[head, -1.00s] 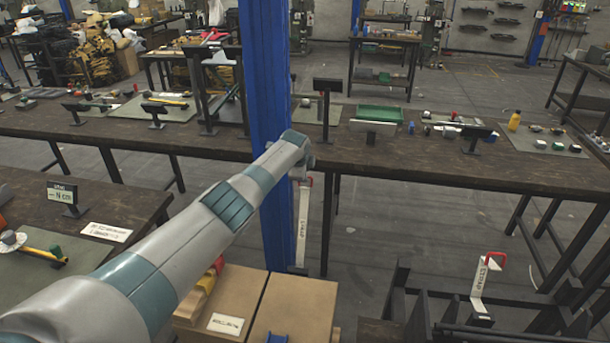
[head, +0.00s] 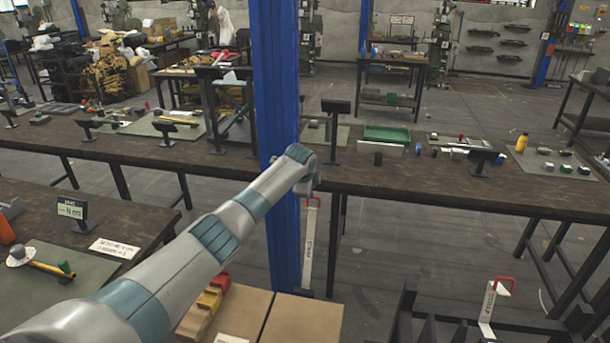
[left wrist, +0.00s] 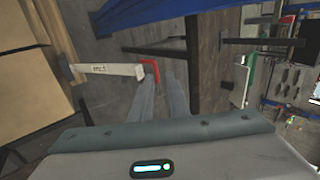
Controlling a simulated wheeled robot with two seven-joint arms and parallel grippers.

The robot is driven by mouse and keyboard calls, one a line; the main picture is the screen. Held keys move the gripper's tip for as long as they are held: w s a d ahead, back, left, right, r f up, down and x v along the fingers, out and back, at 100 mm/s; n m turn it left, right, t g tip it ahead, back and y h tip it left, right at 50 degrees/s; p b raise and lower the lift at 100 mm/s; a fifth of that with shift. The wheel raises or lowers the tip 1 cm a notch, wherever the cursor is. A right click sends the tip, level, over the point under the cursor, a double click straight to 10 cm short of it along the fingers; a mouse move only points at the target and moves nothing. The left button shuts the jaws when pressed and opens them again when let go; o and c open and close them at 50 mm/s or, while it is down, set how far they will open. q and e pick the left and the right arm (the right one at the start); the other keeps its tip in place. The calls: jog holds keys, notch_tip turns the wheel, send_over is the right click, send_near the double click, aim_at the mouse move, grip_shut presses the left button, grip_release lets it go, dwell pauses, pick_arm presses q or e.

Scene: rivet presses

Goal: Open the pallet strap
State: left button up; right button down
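A white strap marked as a strap (head: 309,245), with a red handle on top, stands upright beside the blue column behind the cardboard boxes. It also shows in the left wrist view (left wrist: 108,69), with its red handle (left wrist: 150,72) near the tips of my fingers. A second white strap (head: 487,311) with a red handle stands at the lower right. My left arm reaches across to the first strap. My left gripper (left wrist: 160,85) appears open, its two grey fingers apart; in the head view it is mostly hidden behind the wrist, just above the red handle. My right gripper is out of view.
Cardboard boxes (head: 240,315) stand below my left arm. The blue column (head: 286,230) rises close to the wrist, against a long workbench (head: 420,180). A dark metal frame (head: 540,335) stands at the lower right. Bare floor (head: 400,250) lies between the straps.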

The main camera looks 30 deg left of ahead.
pick_arm(q)
jog(key=b+v, duration=0.2)
jog(key=v, duration=1)
jog(key=shift+s+r+b, duration=0.25)
jog(key=shift+r+b, duration=0.05)
jog(key=shift+d, duration=0.2)
